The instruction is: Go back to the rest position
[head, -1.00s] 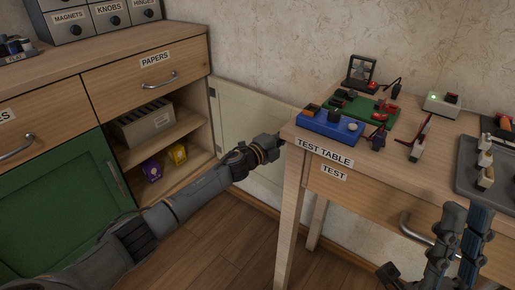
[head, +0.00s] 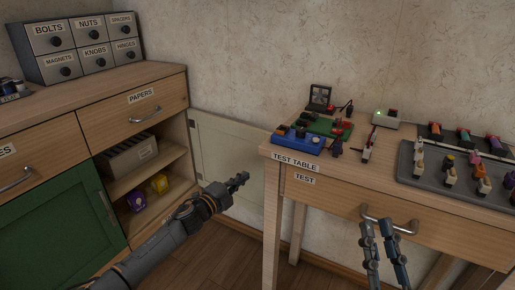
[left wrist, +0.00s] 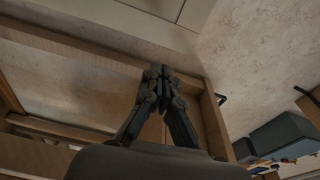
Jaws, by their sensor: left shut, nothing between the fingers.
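My left gripper (head: 243,178) is at the end of the arm coming in from the left. It is shut and empty, in the air in front of the open cream cabinet door (head: 232,150), left of the test table (head: 345,190). In the left wrist view my left gripper (left wrist: 160,72) shows its fingertips together with nothing between them. My right gripper (head: 377,227) is at the lower right, in front of the test table's drawer.
The wooden cabinet (head: 150,100) stands at left, with a green door (head: 65,200) and an open shelf holding a grey box (head: 130,157) and yellow and purple items. The test table holds a blue board (head: 300,138) and a grey tray (head: 410,165). The drawer handle (head: 385,220) juts out.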

